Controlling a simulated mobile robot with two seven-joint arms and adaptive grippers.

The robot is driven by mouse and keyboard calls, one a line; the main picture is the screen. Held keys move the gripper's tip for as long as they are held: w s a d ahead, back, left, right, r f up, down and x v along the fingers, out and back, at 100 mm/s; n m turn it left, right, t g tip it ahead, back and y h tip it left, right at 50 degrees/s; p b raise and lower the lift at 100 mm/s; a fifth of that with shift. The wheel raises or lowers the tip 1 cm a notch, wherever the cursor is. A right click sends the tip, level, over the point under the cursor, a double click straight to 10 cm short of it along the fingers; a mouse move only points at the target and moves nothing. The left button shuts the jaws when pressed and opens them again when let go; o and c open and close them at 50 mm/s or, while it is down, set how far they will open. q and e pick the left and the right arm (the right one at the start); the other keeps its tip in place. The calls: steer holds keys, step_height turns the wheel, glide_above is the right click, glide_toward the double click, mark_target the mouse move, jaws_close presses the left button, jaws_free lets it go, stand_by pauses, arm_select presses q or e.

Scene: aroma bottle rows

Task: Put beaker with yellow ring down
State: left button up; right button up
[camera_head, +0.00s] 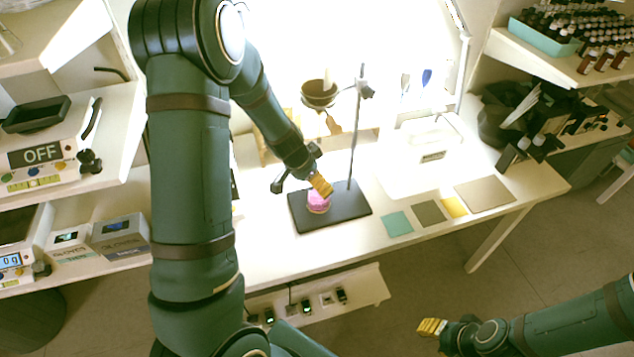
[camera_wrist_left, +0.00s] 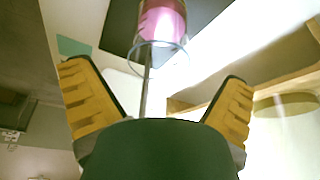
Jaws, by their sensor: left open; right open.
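The beaker (camera_head: 318,203) with pink liquid stands on the black base plate (camera_head: 345,203) of the stand, left of its upright rod. It also shows in the left wrist view (camera_wrist_left: 160,22), beyond my fingertips, with clear glass around the pink. I cannot clearly make out a yellow ring on it. My left gripper (camera_head: 321,186) is just above and beside the beaker in the head view. In the left wrist view its yellow fingers (camera_wrist_left: 155,72) are spread apart with nothing between them. My right gripper (camera_head: 432,327) is open and empty, over the floor in front of the table.
The stand's thin rod (camera_head: 353,140) rises close behind my left gripper. A funnel-like vessel (camera_head: 319,94) is at the back. Teal (camera_head: 396,224), grey-brown (camera_head: 429,212) and yellow (camera_head: 454,207) mats lie to the right. The front table edge is clear.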

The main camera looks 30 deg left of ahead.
arm_select(q)
steer(key=d+p+v, duration=0.1)
steer(key=p+v, duration=0.1)
steer(key=v, duration=0.4)
steer(key=s+d+f+n, duration=0.1)
steer(key=s+d+f, duration=0.3)
steer(key=d, duration=0.3)
steer(key=s+d+f+n+g+h, duration=0.1)
steer(key=s+d+f+n, duration=0.1)
steer(key=s+d+f, duration=0.3)
steer(key=s+d+f+n+g+h, duration=0.1)
steer(key=s+d+f, duration=0.3)
steer(key=d, duration=0.7)
steer(key=shift+s+f+n, duration=0.35)
steer(key=shift+f+n, duration=0.35)
steer(key=shift+f, duration=0.15)
arm_select(e)
steer(key=shift+w+r, duration=0.2)
steer(key=shift+r, duration=0.3)
steer(key=shift+w+r, duration=0.15)
steer(key=shift+r, duration=0.35)
